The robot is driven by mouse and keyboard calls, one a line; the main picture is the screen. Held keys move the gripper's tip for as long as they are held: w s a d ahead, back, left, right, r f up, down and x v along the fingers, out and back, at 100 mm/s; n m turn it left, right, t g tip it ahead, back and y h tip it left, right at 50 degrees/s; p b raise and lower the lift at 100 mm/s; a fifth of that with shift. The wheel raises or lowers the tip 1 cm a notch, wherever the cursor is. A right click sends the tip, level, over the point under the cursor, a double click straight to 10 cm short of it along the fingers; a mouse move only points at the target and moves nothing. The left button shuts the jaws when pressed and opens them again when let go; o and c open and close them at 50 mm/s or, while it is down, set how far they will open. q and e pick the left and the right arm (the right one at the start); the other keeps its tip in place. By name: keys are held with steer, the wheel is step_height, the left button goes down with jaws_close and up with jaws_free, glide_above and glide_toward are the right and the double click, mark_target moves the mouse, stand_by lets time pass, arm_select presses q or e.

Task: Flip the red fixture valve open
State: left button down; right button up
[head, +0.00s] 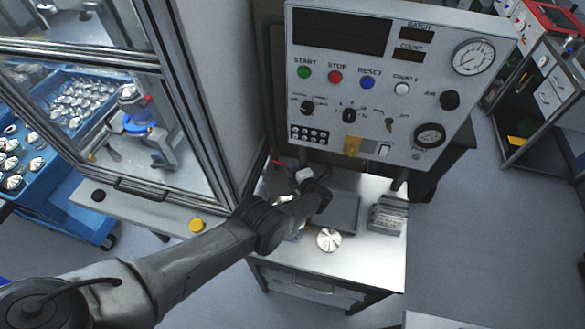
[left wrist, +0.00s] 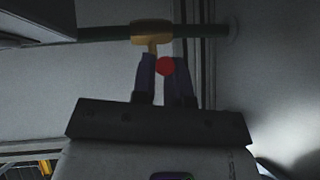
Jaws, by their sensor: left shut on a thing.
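The red valve handle shows in the left wrist view as a round red end (left wrist: 166,66) between the fingertips of my left gripper (left wrist: 165,72). Just beyond it is the brass-coloured valve body (left wrist: 152,32) on a dark pipe. In the head view a small red part of the handle (head: 279,163) shows beside my left gripper (head: 288,167), at the back left of the metal cabinet top. The gripper is shut on the handle. The fingers and wrist hide most of the valve in the head view. My right gripper is not in view.
A control panel (head: 400,80) with buttons and gauges stands behind the cabinet top (head: 375,255). A round metal part (head: 329,239), a dark plate (head: 340,212) and a slotted block (head: 388,215) lie to the right. A glazed enclosure (head: 120,110) stands close on the left.

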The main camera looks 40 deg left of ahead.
arm_select(q)
steer(key=shift+s+a+r+n+h+p, duration=0.2)
steer(key=shift+r+n+h+p, duration=0.55)
steer(key=shift+p, duration=1.15)
steer(key=shift+s+a+r+n+h+p, duration=0.1)
steer(key=shift+a+r+n+h+p, duration=0.3)
steer(key=shift+r+h+p, duration=1.05)
steer(key=shift+s+a+r+n+h+p, duration=0.15)
steer(key=shift+r+n+h+p, duration=0.35)
steer(key=shift+p, duration=1.85)
steer(key=shift+w+f, duration=0.1)
steer(key=shift+f, duration=0.05)
steer(key=c, duration=1.1)
jaws_free()
steer(key=shift+c, duration=0.2)
steer(key=shift+f, duration=0.1)
